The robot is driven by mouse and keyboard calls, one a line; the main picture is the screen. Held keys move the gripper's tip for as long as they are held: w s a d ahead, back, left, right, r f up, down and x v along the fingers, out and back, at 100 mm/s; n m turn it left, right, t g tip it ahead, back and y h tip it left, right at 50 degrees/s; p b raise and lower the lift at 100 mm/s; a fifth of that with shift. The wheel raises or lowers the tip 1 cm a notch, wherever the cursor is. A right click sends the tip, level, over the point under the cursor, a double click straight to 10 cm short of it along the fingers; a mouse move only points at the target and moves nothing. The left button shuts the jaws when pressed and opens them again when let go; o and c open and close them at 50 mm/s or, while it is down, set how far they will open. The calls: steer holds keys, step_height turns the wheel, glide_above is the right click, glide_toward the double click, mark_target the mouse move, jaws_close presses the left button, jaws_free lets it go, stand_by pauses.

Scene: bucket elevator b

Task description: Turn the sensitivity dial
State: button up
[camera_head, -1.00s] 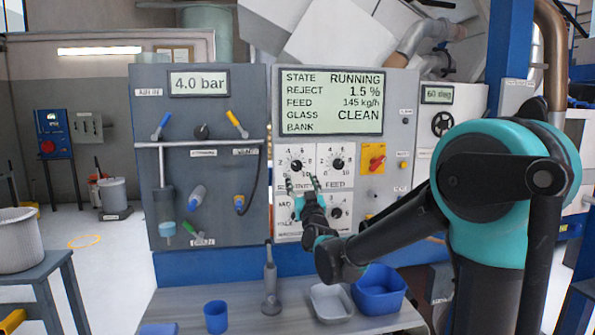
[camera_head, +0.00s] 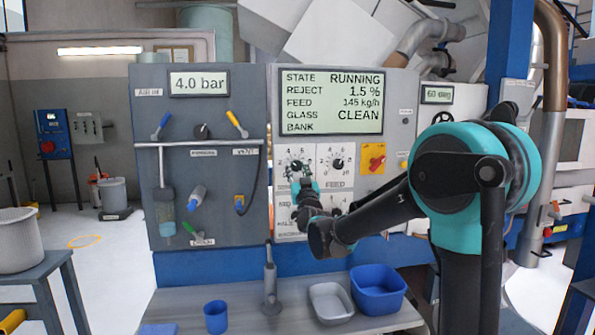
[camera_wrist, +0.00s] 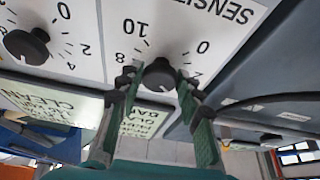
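The sensitivity dial (camera_head: 296,163) is a black round knob on a white numbered plate, upper left in the dial group of the grey panel. In the wrist view the dial (camera_wrist: 160,75) appears upside down, under the lettering "SENSI...". My gripper (camera_head: 299,175) is in front of the plate and partly covers its lower part. In the wrist view my gripper (camera_wrist: 157,76) has one green-padded finger on each side of the knob. The fingers look apart, with small gaps beside the knob; contact is not clear.
The feed dial (camera_head: 337,163) is just right; it also shows in the wrist view (camera_wrist: 28,46). A red knob on a yellow plate (camera_head: 373,158) is further right. Below, a bench holds a blue bin (camera_head: 378,292), a pale tray (camera_head: 331,303) and a blue cup (camera_head: 215,317).

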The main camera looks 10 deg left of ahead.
steer(key=c, duration=0.5)
steer(key=shift+m, duration=0.5)
steer(key=m+h, duration=0.1)
steer(key=m, duration=0.1)
steer(key=m+h, duration=0.1)
steer(key=shift+a+m+t, duration=0.2)
steer(key=shift+m+t, duration=0.1)
steer(key=shift+m, duration=0.1)
steer(key=shift+s+m+h, duration=0.1)
steer(key=shift+m+h, duration=0.75)
steer(key=shift+m, duration=0.75)
steer(key=shift+m+h, duration=0.85)
steer(key=shift+m, duration=0.75)
steer(key=o, duration=1.2)
steer(key=shift+c, duration=0.2)
